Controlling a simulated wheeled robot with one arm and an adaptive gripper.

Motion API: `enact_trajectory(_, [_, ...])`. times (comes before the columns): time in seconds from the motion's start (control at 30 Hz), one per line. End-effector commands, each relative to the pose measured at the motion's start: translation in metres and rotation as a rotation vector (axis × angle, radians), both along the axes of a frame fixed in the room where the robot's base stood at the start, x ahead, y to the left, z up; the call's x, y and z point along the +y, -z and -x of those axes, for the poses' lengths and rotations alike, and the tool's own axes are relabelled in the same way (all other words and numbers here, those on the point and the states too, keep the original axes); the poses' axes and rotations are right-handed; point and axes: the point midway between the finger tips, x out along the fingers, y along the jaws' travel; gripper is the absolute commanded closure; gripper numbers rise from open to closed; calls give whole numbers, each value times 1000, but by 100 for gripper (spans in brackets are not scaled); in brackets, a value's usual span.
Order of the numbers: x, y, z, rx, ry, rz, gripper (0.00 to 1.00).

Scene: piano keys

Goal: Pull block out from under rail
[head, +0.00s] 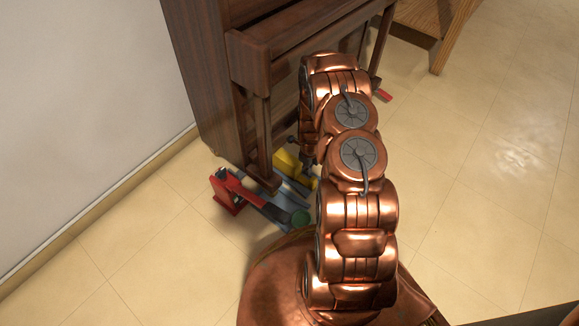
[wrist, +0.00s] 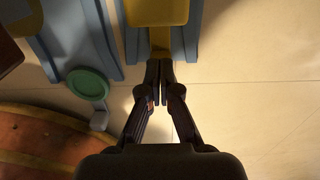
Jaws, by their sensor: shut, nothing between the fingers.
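A yellow block (head: 287,163) is on the floor by the piano's front leg, partly hidden by my arm. In the wrist view the yellow block (wrist: 157,12) is at the top edge, cut off by the frame, with a narrower yellow part extending toward my fingers. Blue-grey rails (wrist: 189,45) flank this narrow part. Another blue-grey rail (wrist: 75,35) is to the left. My gripper (wrist: 159,70) is shut and empty, its fingertips at the near end of the narrow part; I cannot tell whether they touch. My fingertips are hidden in the head view.
A dark wooden piano (head: 245,60) stands behind, its front leg (head: 262,150) close to the rails. A red stand (head: 226,192) and a green disc (head: 300,217) are left of my arm. A small red piece (head: 384,95) lies farther back. The tiled floor at right is clear.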

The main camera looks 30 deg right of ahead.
Motion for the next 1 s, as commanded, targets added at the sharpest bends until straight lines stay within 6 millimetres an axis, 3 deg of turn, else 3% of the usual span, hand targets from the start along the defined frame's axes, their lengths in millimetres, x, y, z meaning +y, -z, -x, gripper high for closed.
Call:
enact_trajectory(0.37, [0, 3, 0, 0, 0, 0, 100])
enact_trajectory(1.0, [0, 39, 0, 0, 0, 0, 100])
